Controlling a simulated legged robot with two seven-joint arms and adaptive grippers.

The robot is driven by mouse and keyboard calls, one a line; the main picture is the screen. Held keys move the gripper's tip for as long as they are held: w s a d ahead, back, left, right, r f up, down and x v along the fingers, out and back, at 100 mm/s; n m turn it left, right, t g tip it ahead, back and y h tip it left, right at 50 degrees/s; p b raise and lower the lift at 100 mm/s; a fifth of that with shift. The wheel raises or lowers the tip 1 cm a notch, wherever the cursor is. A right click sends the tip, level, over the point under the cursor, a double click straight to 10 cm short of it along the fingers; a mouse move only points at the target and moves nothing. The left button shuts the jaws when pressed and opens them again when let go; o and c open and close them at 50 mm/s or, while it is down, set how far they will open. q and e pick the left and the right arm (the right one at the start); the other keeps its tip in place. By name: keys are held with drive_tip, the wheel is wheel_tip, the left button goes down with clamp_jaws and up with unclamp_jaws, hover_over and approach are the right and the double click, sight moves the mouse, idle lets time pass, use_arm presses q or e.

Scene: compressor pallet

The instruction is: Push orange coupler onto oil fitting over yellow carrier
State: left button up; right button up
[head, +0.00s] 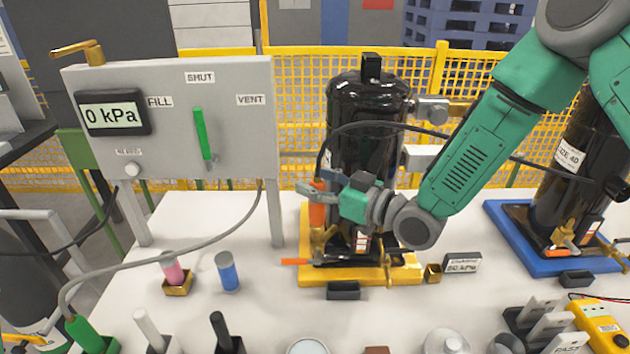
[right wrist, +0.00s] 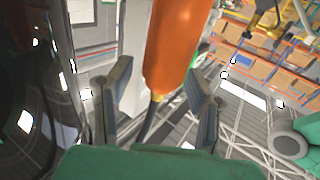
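The black compressor (head: 368,105) stands upright on the yellow carrier (head: 345,275). An orange coupler (head: 317,208) shows upright at the compressor's left side, partly behind my right gripper (head: 318,190). In the right wrist view the coupler (right wrist: 175,45) is a large orange cylinder with a dark hose below it. My right gripper (right wrist: 160,95) has its fingers spread to either side of the coupler's lower end, with a visible gap on the left. Brass parts (head: 322,238) sit low on the compressor; I cannot tell which is the oil fitting or whether the coupler touches it. My left gripper is out of view.
A grey panel (head: 240,120) reading 0 kPa stands left. A second compressor (head: 575,165) stands on a blue carrier (head: 512,225) at right. Pink (head: 174,270) and blue (head: 228,272) cylinders and several holders occupy the table front. A grey hose (head: 165,258) crosses the left side.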

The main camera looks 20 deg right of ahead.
drive_tip(key=shift+s+d, duration=0.35)
drive_tip(key=v, duration=1.1)
drive_tip(key=shift+f, duration=0.1)
